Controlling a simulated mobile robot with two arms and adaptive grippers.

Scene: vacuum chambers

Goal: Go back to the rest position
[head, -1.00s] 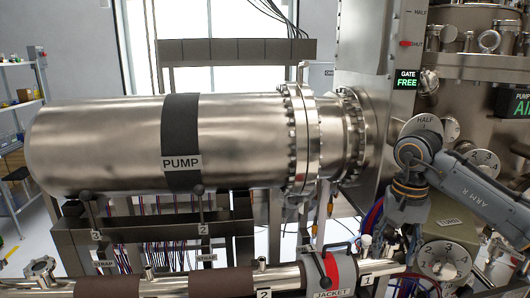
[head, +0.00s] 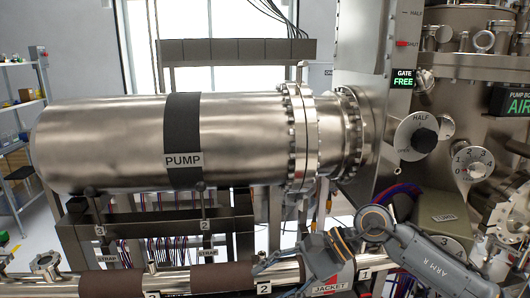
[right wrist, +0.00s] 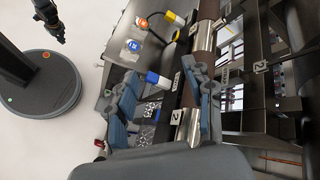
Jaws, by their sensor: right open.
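My right arm comes in from the right in the head view, low over the pipe. Its gripper (head: 272,281) points left across the pipe near the JACKET label. In the right wrist view the right gripper (right wrist: 160,108) shows its two blue-padded fingers wide apart, with nothing held between them. Part of the pipe and a blue-capped fitting show beyond the fingers. My left gripper is not seen in the head view.
The large PUMP cylinder (head: 110,140) lies behind the pipe (head: 190,278). The HALF/OPEN dial (head: 416,135) and a numbered dial (head: 473,165) are on the chamber at right. The gate sign (head: 403,79) reads FREE. Open floor (right wrist: 60,145) shows at left in the wrist view.

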